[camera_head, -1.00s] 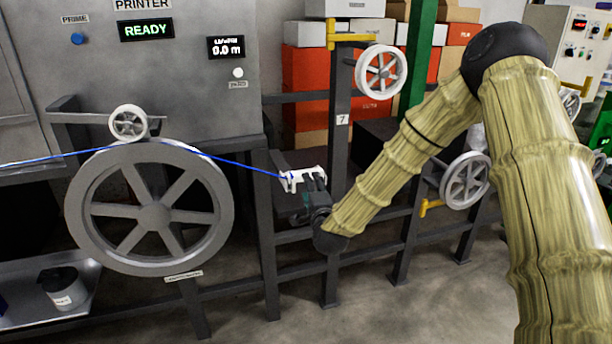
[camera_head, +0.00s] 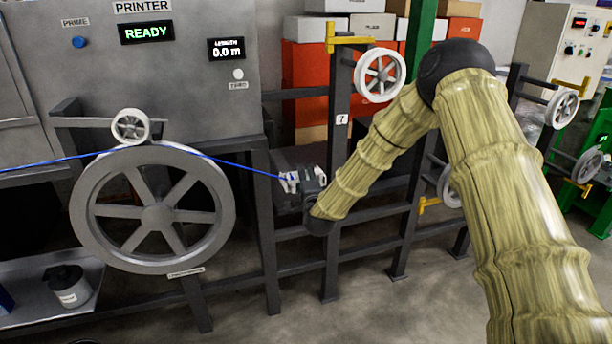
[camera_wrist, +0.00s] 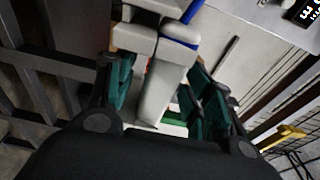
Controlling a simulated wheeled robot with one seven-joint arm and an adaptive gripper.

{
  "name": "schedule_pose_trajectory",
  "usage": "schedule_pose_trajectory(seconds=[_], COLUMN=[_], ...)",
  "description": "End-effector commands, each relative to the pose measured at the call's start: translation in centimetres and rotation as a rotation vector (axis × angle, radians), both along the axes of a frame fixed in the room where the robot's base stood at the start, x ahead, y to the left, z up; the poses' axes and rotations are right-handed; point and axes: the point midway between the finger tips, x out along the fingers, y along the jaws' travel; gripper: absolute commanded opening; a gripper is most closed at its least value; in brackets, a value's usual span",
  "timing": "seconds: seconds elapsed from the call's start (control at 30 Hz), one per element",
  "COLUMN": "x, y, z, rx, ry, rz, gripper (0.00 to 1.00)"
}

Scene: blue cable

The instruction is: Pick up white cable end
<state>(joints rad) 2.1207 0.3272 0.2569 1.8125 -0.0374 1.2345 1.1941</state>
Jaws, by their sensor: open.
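The white cable end (camera_head: 288,182) hangs on the blue cable (camera_head: 235,164), just right of the big grey wheel in the head view. My gripper (camera_head: 307,180) is at its right side and hides part of it. In the wrist view a white block, the cable end (camera_wrist: 158,92), lies between the green-padded fingers of my gripper (camera_wrist: 162,92). The fingers are open, with a gap visible on the right side; contact on the left cannot be told. A bit of blue shows at its far end.
The grey wheel (camera_head: 155,262) and small white pulley (camera_head: 130,125) carry the cable. The printer cabinet (camera_head: 190,88) stands behind. A dark frame post (camera_head: 338,105) with a white pulley (camera_head: 380,75) rises close behind my gripper. Boxes stand farther back.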

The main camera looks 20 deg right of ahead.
Motion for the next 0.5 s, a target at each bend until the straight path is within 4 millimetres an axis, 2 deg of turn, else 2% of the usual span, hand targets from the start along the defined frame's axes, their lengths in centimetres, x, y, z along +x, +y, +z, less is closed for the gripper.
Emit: schedule_pose_trajectory(seconds=[0.1, 0.13, 0.37, 0.5], x=[-0.02, -0.02, -0.04, -0.04], y=[0.00, 0.00, -0.06, -0.07], z=[-0.03, -0.02, -0.01, 0.01], rx=[0.000, 0.000, 0.000, 0.000], ry=[0.000, 0.000, 0.000, 0.000], rz=[0.000, 0.000, -0.001, -0.001], gripper=[0.52, 0.48, 0.06, 0.05])
